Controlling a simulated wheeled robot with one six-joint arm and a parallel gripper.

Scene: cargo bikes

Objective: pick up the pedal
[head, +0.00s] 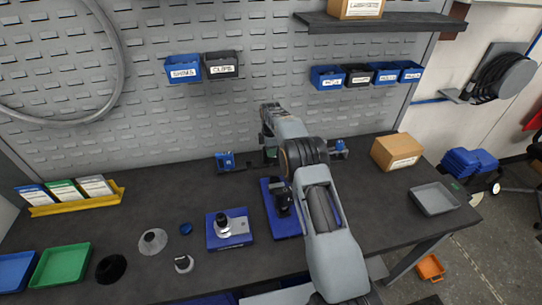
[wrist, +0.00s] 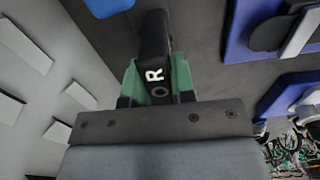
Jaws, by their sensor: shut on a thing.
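The pedal (wrist: 153,45) is a black block with a white "R" on it, seen in the wrist view. My gripper (wrist: 158,88) has its green jaws shut on it, one on each side. In the head view my arm reaches over the bench toward the pegboard. The gripper (head: 270,154) shows there only as a small green patch, and I cannot make out the pedal. I cannot tell whether the pedal touches the bench.
Blue fixtures (head: 229,230) with dark parts stand on the dark bench (head: 130,210), beside and left of my arm. Small blue blocks (head: 226,160) sit at the back. The pegboard (head: 150,110) rises behind.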

